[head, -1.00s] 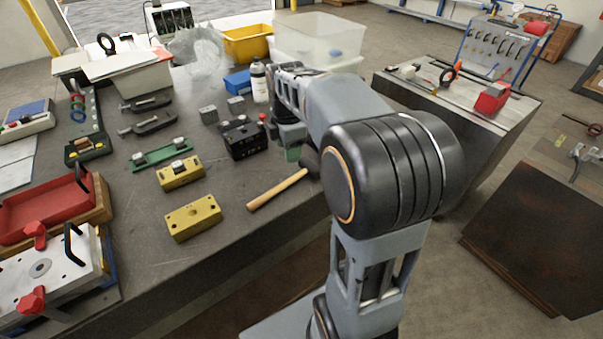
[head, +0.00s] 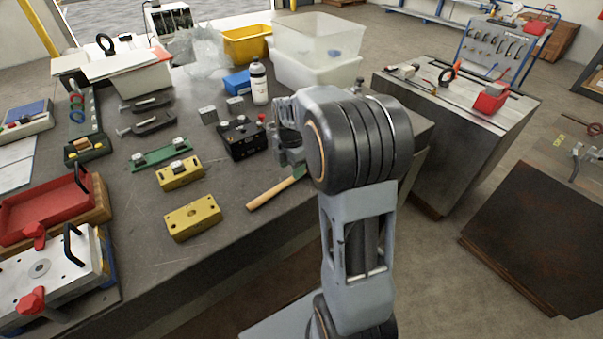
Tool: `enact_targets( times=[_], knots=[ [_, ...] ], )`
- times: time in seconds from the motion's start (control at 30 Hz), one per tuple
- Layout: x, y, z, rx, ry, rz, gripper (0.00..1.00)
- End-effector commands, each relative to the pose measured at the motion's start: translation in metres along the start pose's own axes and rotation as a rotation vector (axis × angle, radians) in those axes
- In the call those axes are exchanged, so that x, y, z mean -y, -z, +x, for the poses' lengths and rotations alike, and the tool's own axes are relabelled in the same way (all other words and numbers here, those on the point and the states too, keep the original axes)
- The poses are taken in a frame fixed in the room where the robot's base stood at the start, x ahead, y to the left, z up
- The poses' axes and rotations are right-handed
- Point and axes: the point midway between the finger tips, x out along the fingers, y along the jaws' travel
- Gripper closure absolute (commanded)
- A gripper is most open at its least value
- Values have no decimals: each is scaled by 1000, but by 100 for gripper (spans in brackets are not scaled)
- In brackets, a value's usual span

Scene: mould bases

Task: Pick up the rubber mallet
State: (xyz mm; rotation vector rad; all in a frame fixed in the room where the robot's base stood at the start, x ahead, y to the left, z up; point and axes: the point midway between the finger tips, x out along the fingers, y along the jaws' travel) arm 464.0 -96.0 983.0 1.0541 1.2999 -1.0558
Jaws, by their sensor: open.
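The rubber mallet's light wooden handle (head: 272,192) lies on the grey workbench (head: 235,228), pointing up and to the right. Its head is hidden behind my arm. My gripper (head: 297,172) is mostly hidden by my own arm. A green part of it shows at the upper right end of the handle, low over the bench. It is open. I cannot tell whether it touches the mallet.
A black block (head: 241,140), a yellow block (head: 180,174) and a yellow plate (head: 193,218) lie left of the mallet. A white bottle (head: 259,83) and clear bins (head: 318,50) stand behind. The bench front by the handle is clear.

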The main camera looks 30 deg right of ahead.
Motion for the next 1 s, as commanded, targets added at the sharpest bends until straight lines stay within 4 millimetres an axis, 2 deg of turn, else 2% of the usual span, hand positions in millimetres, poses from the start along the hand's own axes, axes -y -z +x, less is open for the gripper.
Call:
enact_targets(
  times=[0.3,0.67,1.0],
  knots=[
    [0,1,40,-2,3,0,48],
    [0,1,47,-1,1,0,48],
    [0,1,47,-1,1,0,81]
  ],
)
